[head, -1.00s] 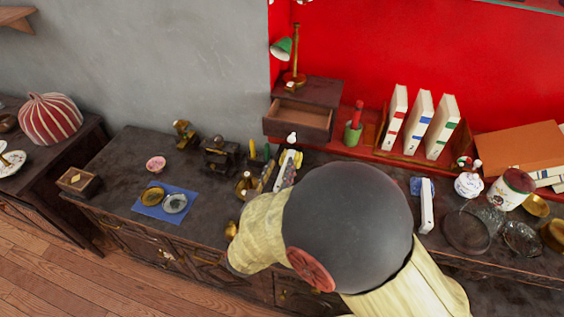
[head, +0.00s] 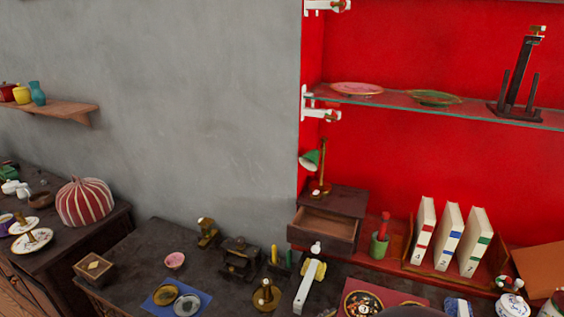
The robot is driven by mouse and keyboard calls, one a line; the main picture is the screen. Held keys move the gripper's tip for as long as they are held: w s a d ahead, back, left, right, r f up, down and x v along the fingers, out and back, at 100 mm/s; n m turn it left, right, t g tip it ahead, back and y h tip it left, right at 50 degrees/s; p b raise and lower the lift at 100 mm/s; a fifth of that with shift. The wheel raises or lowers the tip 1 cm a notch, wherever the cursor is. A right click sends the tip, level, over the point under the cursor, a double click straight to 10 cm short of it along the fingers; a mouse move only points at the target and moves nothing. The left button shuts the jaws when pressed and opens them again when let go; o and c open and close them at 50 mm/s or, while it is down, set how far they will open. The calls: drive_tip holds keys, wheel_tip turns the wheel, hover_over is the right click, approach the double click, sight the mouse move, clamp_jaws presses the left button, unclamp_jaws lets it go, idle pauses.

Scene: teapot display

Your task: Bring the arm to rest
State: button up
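My gripper is not in view in the head view. Only a dark rounded sliver, which looks like part of my arm, shows at the bottom edge, right of the middle. No held object can be seen. The dark cabinet top (head: 133,262) runs along the wall at the bottom of the view. On it are a blue mat (head: 205,300) with two small round dishes, a pink bowl (head: 175,261) and a white upright object (head: 309,286).
A small dark cabinet with an open drawer (head: 324,230) stands under a green lamp (head: 311,160). Numbered white binders (head: 448,237) stand in a red tray. A glass shelf (head: 390,101) with plates crosses the red wall. A striped dome (head: 84,202) is at left.

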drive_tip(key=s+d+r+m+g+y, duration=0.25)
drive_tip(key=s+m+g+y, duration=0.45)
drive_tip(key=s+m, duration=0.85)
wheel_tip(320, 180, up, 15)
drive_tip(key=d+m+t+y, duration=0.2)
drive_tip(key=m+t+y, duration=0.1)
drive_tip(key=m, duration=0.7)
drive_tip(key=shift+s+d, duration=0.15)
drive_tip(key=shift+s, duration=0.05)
